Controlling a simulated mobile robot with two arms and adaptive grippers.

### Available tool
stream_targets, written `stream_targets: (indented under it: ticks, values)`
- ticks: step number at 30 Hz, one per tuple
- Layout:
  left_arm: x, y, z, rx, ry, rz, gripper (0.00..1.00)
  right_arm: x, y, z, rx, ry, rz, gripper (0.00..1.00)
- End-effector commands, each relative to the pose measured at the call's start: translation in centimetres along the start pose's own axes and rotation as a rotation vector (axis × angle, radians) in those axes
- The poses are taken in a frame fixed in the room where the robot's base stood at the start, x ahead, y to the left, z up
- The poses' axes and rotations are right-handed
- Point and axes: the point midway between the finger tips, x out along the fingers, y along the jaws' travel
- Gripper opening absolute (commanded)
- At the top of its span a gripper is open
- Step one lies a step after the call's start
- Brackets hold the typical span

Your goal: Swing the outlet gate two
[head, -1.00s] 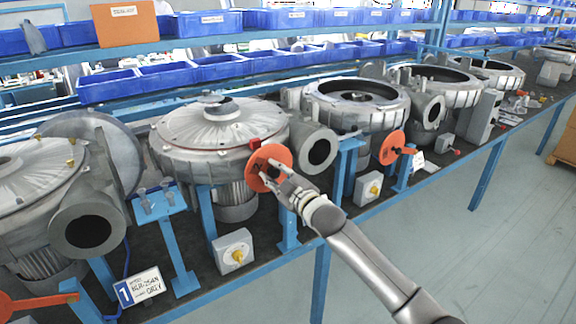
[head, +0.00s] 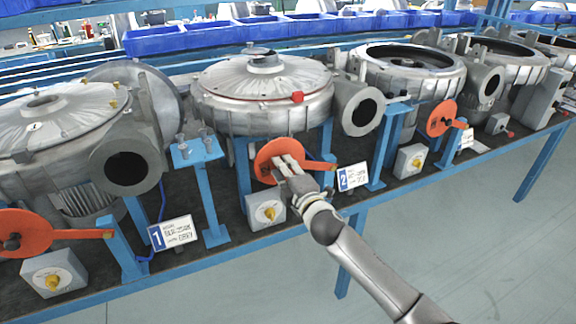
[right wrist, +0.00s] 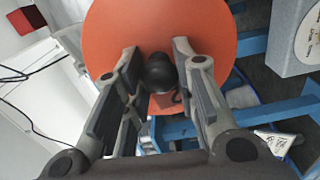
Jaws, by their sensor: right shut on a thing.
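Outlet gate two is an orange disc (head: 268,158) with a short arm reaching right toward a blue post. It stands below and left of the round outlet (head: 357,108) of the second blower (head: 262,95), whose dark opening is uncovered. My right gripper (head: 284,163) is at the disc's face. In the right wrist view the fingers (right wrist: 160,80) stand on both sides of the black knob (right wrist: 160,73) on the orange disc (right wrist: 150,30), shut on it. The fingers hide part of the disc. My left gripper is not in view.
A switch box with a yellow knob (head: 266,211) sits just below the disc. The sign marked 2 (head: 352,177) stands to its right. Gate one (head: 22,233) and another orange gate (head: 441,117) flank it. The floor in front of the bench is clear.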

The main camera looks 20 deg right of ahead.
Motion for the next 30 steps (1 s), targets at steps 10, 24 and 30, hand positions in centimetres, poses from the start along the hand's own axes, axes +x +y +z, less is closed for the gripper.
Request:
stream_targets:
  ticks: [10,24,30]
  values:
    - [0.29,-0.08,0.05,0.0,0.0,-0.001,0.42,0.0,-0.61,-0.14,-0.033,-0.001,-0.002,0.0]
    - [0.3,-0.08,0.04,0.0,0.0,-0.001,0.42,-0.02,-0.72,-0.14,-0.03,-0.001,-0.004,0.49]
    - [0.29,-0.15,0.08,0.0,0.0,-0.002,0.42,0.0,-0.6,-0.13,-0.029,-0.001,-0.002,0.49]
